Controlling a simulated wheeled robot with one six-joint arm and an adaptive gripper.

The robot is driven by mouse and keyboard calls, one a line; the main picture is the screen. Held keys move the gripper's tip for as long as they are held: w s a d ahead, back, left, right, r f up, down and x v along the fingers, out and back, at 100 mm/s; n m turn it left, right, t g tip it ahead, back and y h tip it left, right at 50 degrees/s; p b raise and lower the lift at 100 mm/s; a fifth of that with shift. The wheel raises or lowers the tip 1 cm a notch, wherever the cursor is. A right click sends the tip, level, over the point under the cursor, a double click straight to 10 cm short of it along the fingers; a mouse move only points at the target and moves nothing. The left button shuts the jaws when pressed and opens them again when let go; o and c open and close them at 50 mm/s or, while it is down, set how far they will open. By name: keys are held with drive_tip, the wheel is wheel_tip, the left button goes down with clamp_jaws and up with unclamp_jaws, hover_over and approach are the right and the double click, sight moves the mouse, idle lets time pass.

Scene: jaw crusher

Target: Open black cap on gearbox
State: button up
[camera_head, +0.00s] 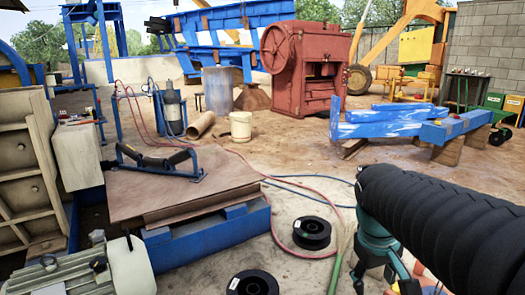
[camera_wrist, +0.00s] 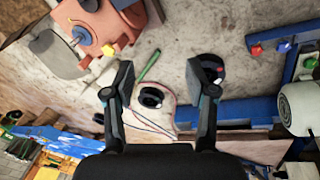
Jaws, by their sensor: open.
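My gripper (camera_wrist: 160,85) is open and empty in the wrist view, its two dark fingers wide apart above the ground. A salmon-coloured machine housing (camera_wrist: 98,22), which looks like the gearbox, is at the top left of that view, beyond the left finger. It bears a small yellow part (camera_wrist: 109,49) and dark fittings (camera_wrist: 79,36). I cannot tell which dark fitting is the black cap. The housing is cut off by the frame's top edge. In the head view my arm fills the lower right and hides most of what is there.
Black spools (camera_head: 312,232) (camera_head: 252,283) and a green rod (camera_head: 341,258) lie on the ground. A beige motor (camera_head: 95,272) stands at the lower left, near a wooden sheet (camera_head: 150,190) on a blue frame. A red crusher (camera_head: 303,65) and blue beams (camera_head: 395,125) stand farther back.

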drive_tip(key=s+a+f+m+t+y, duration=0.2)
drive_tip(key=s+a+t, duration=0.2)
drive_tip(key=s, duration=0.5)
drive_tip(key=shift+s+a, duration=0.3)
drive_tip(key=shift+a, duration=0.65)
